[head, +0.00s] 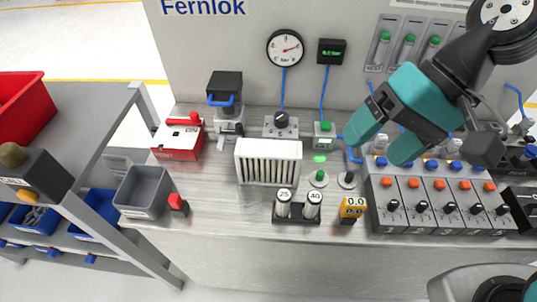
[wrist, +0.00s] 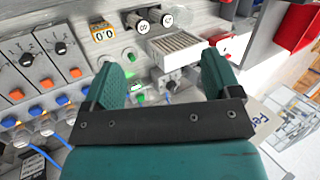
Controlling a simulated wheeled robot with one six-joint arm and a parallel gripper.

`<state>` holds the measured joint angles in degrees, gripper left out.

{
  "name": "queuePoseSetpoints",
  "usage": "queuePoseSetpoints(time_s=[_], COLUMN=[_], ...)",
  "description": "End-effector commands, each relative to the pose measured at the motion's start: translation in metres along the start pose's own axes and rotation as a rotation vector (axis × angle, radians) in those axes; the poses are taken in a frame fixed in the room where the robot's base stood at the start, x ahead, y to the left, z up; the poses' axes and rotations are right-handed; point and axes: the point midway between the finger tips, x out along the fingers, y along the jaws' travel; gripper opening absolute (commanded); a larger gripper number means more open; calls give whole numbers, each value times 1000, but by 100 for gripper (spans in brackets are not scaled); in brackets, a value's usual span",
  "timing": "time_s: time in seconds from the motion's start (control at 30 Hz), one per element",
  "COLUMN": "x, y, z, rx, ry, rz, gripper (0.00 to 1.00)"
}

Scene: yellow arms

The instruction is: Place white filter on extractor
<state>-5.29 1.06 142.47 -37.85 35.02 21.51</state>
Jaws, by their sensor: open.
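A white framed box with vertical pleats (head: 268,162), which looks like the white filter, stands on the steel bench left of centre. It also shows in the wrist view (wrist: 178,48), beyond the space between my fingers. I cannot tell for certain which thing is the extractor; a black-topped device with a blue handle (head: 225,98) stands behind and left of the white box. My gripper (head: 379,147), with two teal fingers, is open and empty above the bench, right of the white box and apart from it. It also shows in the wrist view (wrist: 158,62).
A switch panel (head: 425,205) lies under my gripper's right side. A black holder with two cylinders (head: 297,212), a yellow meter (head: 352,207) and small knobs stand near the front. A red box (head: 178,140) and grey bin (head: 144,192) stand left. A gauge (head: 285,47) hangs behind.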

Motion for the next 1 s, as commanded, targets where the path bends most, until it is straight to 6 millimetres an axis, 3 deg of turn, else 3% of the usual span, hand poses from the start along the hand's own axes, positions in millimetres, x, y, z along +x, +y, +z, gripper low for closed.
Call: queuePoseSetpoints(time_s=[0.2, 0.4, 0.5, 0.7, 1.0], x=[28, 46, 52, 63, 111], y=[39, 77, 90, 96, 56], z=[-61, -95, -103, -111, -120], rx=[725, 1263, 1431, 1565, 1565], ry=[-127, -268, -327, -382, -387], rz=[-278, -511, -589, -651, -647], gripper=[83, 83, 83, 83, 83])
